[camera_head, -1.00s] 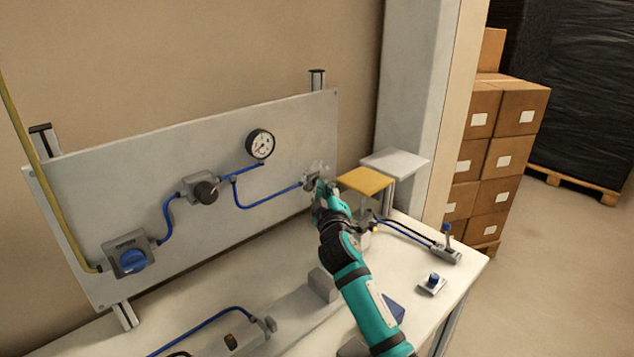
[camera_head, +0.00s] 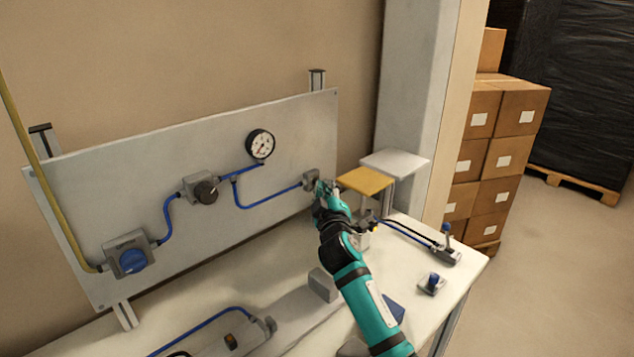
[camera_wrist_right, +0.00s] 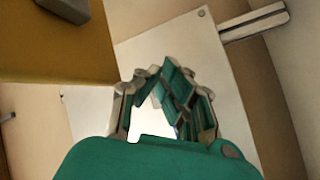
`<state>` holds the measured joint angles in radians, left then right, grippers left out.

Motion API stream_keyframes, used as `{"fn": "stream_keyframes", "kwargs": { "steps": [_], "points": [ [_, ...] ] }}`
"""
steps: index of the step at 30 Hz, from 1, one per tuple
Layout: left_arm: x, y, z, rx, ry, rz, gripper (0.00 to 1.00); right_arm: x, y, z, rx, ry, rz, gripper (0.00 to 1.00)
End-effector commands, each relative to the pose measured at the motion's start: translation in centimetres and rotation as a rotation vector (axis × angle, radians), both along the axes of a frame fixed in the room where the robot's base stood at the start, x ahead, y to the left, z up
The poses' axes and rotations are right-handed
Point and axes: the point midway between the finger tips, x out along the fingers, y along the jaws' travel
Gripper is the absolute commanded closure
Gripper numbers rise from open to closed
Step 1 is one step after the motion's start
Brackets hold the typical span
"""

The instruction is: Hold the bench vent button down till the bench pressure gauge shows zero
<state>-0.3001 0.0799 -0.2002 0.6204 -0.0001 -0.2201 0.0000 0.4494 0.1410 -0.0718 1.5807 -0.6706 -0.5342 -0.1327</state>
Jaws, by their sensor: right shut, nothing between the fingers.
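The pressure gauge (camera_head: 261,144) is a round white dial with a black rim, high on the upright grey panel (camera_head: 110,190). Its needle seems to point to the lower left; the numbers are too small to read. A blue hose runs to a small grey block (camera_head: 310,178) at the panel's right edge, where the vent button seems to be. The button itself is hidden. My right gripper (camera_head: 322,187) is shut and empty, its tips close to this block; I cannot tell whether they touch. In the right wrist view its fingers (camera_wrist_right: 172,88) are together before the pale panel. My left gripper is not in view.
A yellow plate (camera_head: 365,181) and a white plate (camera_head: 398,162) stand close right of my gripper. A grey knob unit (camera_head: 203,190) and a blue-knob valve (camera_head: 132,261) sit on the panel. A lever unit (camera_head: 447,248) stands at the bench's right.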

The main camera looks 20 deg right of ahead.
Motion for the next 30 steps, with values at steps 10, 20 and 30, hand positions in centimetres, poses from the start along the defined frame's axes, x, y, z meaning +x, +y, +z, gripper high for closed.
{"fn": "stream_keyframes", "kwargs": {
  "steps": [10,20,30],
  "points": [
    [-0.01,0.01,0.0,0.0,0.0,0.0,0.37,0.01,0.04,0.0,0.0,0.0,0.001,1.0],
    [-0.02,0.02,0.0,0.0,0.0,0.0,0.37,0.01,0.04,0.0,0.0,0.0,0.001,1.0],
    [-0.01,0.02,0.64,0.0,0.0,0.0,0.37,-0.87,-0.28,0.05,-0.001,0.001,0.001,1.0]
  ]
}}
